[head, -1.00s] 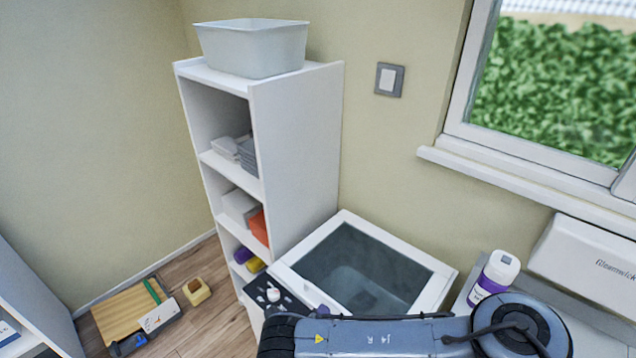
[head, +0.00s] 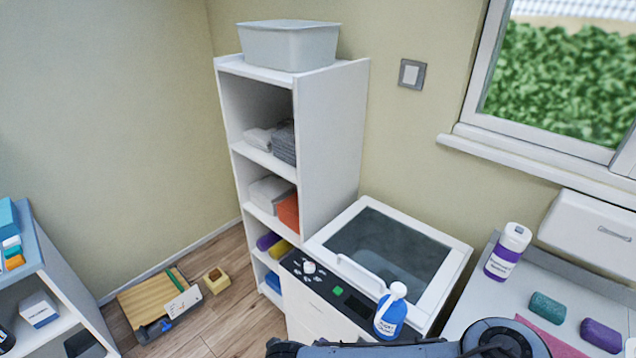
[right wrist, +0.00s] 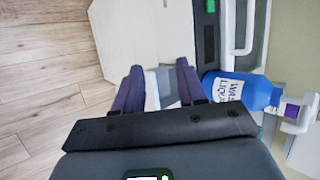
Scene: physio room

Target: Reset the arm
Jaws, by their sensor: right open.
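My right gripper (right wrist: 159,84) shows in the right wrist view, with its two dark fingers apart and nothing between them. A blue bottle labelled as wash liquid (right wrist: 252,93) lies just right of the fingers in that view; I cannot tell whether they touch. In the head view the same blue bottle (head: 390,316) stands upright at the front edge of a white top-lidded machine (head: 447,285). Part of my right arm crosses the bottom of the head view, and its gripper is hidden there. My left gripper is not in view.
A tall white shelf (head: 333,150) with towels stands behind the machine. At right, a counter (head: 480,322) holds a purple-labelled tub (head: 507,251) and green (head: 547,307) and purple (head: 601,335) rolls.

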